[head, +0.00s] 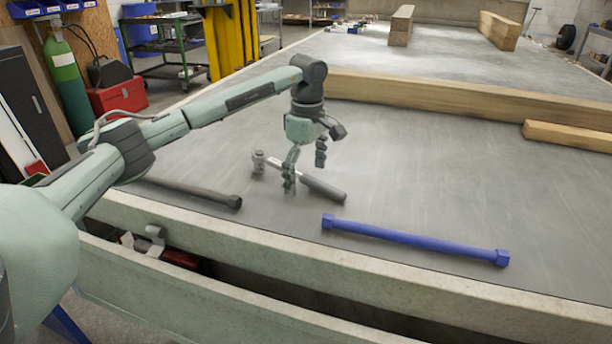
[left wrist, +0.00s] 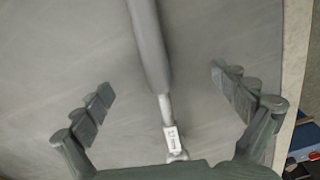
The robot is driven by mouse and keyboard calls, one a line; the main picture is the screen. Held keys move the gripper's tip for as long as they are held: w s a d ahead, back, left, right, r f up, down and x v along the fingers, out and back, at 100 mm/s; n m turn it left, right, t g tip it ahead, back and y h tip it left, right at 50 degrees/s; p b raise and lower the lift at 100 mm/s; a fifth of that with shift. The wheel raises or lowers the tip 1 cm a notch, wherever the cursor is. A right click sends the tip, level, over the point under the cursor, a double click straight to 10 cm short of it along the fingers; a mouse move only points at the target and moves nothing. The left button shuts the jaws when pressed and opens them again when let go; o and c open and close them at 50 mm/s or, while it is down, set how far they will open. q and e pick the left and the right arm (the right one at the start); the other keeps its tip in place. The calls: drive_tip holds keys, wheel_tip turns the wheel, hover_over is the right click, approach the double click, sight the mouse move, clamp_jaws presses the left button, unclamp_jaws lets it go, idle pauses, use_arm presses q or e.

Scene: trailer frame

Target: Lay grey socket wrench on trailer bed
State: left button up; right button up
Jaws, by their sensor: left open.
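The grey socket wrench (head: 325,188) has a silver head and shaft and a dark grey handle. It appears to lie on the grey trailer bed (head: 430,185), its head pointing to the back left in the head view. My left gripper (head: 305,174) points down just over it, and one finger hides part of the shaft. In the left wrist view the wrench (left wrist: 150,45) runs between the two spread fingers, with clear space on both sides. The left gripper is open and holds nothing. My right gripper is out of view.
A dark wrench (head: 190,191) lies left of the gripper and a blue wrench (head: 415,240) lies right, near the bed's front edge (head: 290,255). A long wooden beam (head: 450,102) crosses behind, with a shorter block (head: 570,136) at right. A red object sits in the front slot.

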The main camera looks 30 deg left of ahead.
use_arm(q)
wheel_tip(320, 180, up, 12)
idle(0.7)
drive_tip(key=shift+d, duration=0.1)
